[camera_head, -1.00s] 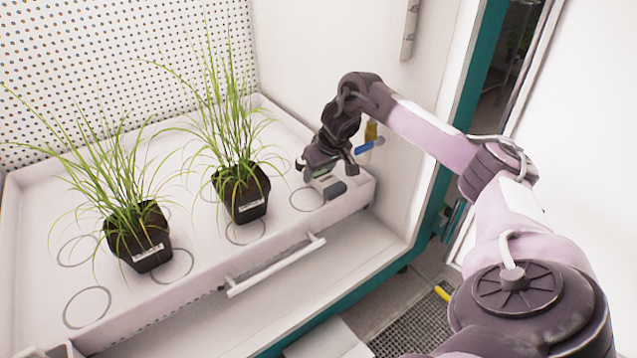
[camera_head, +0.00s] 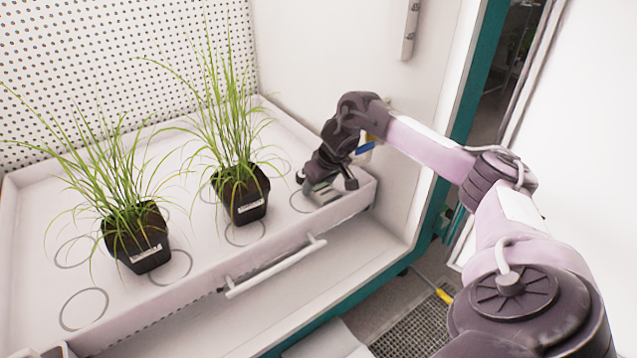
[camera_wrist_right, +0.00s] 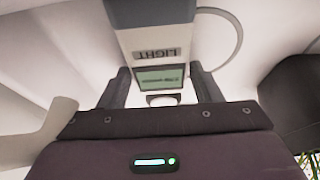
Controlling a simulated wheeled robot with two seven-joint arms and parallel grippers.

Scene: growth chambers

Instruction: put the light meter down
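The light meter (camera_wrist_right: 160,45) is a grey and dark-blue box with a "LIGHT" label and a small green display. In the wrist view it lies between the fingers of my right gripper (camera_wrist_right: 161,88), which appear to touch its sides. In the head view my right gripper (camera_head: 325,188) is low over the right front corner of the white tray (camera_head: 205,288), near a marked circle. The meter (camera_head: 326,195) shows only in part under the fingers there; I cannot tell whether it touches the tray floor. My left gripper is not in view.
Two black pots with grass, a nearer one (camera_head: 137,243) and a farther one (camera_head: 244,202), stand on the tray left of my gripper. Empty marked circles (camera_head: 84,309) lie around them. A white handle (camera_head: 275,269) runs along the tray's front. The chamber side wall (camera_head: 345,55) is close behind my wrist.

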